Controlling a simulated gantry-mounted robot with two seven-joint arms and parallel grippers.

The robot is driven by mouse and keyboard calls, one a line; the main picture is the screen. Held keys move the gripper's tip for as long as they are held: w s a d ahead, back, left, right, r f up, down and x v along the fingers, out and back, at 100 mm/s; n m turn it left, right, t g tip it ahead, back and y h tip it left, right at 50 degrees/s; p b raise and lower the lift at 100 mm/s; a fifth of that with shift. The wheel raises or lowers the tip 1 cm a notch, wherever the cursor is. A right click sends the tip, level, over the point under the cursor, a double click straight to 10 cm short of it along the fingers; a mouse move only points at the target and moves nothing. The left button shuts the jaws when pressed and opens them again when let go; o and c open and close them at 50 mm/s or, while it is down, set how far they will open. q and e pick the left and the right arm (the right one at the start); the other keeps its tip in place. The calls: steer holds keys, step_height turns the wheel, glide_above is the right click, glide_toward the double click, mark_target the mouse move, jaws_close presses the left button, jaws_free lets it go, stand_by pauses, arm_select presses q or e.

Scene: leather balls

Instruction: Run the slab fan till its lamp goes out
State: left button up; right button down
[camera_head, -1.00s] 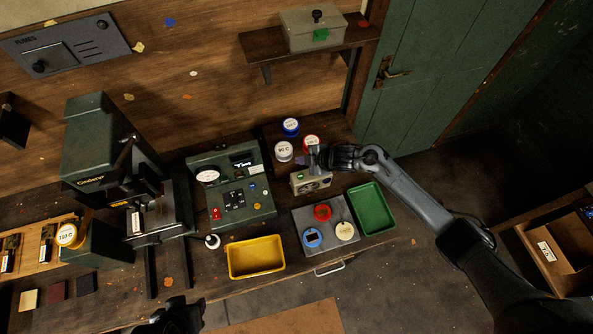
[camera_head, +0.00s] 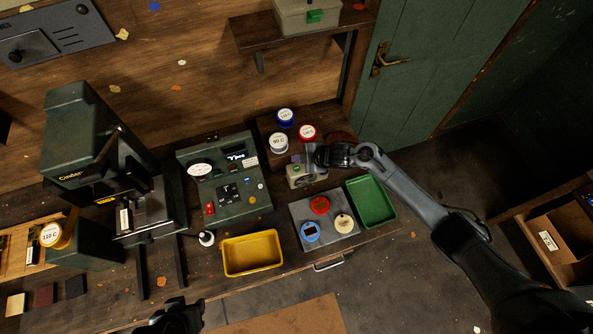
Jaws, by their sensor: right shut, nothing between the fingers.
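A small beige box (camera_head: 299,177), which looks like the slab fan, stands behind the grey slab (camera_head: 340,240), with a green spot on its top. I cannot make out whether a lamp on it is lit. The slab carries a red round piece (camera_head: 320,205), a blue one (camera_head: 310,232) and a cream one (camera_head: 343,223). My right gripper (camera_head: 307,160) is shut and empty, right at the top of the box; I cannot tell whether it touches. My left gripper (camera_head: 175,318) shows dark at the bottom edge, its fingers unclear.
A green tray (camera_head: 388,215) lies right of the slab, and a yellow tray (camera_head: 226,265) left of it. A green control panel (camera_head: 225,210) stands to the left. Labelled blue (camera_head: 285,117), white (camera_head: 279,143) and red (camera_head: 307,132) tubs stand behind the box.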

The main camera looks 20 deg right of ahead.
mark_target(299, 169)
step_height(299, 169, down, 3)
steer(key=shift+f+b, duration=0.15)
steer(key=shift+b, duration=0.8)
steer(key=shift+f, duration=0.25)
arm_select(q)
step_height(299, 169, down, 3)
steer(key=shift+d+f, duration=0.1)
steer(key=shift+f, duration=0.05)
steer(key=shift+d, duration=0.1)
steer(key=shift+f+b, duration=0.15)
steer(key=shift+b, duration=0.25)
arm_select(e)
steer(key=shift+f, duration=0.25)
arm_select(q)
steer(key=shift+a+f, duration=0.15)
steer(key=shift+a, duration=0.05)
arm_select(e)
steer(key=shift+f, duration=0.2)
arm_select(q)
steer(key=shift+d, duration=0.15)
arm_select(e)
steer(key=shift+f, duration=0.1)
stand_by(0.3)
